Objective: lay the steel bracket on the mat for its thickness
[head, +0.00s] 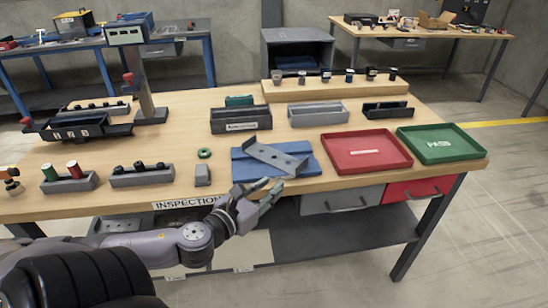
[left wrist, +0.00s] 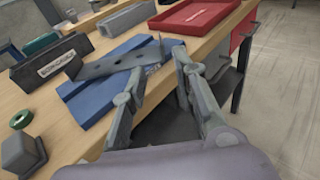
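The grey steel bracket (head: 277,158), a holed plate with bent-up ends, lies diagonally across the blue mat (head: 243,170). Its far left end reaches the mat's back edge. In the left wrist view the bracket (left wrist: 115,64) lies across the mat (left wrist: 87,104), just beyond my fingers; whether it rests fully flat is hard to tell. My left gripper (head: 270,190) is at the front edge of the bench, close in front of the bracket. In the left wrist view its two fingers (left wrist: 160,66) are apart with nothing between them. My right gripper is not in view.
A red tray (head: 345,167) and a green tray (head: 463,157) stand right of the mat. A small grey block (head: 202,175) and a green ring (head: 205,153) lie to its left. Grey bins (head: 240,127) stand behind. Drawers (head: 340,201) hang under the bench edge.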

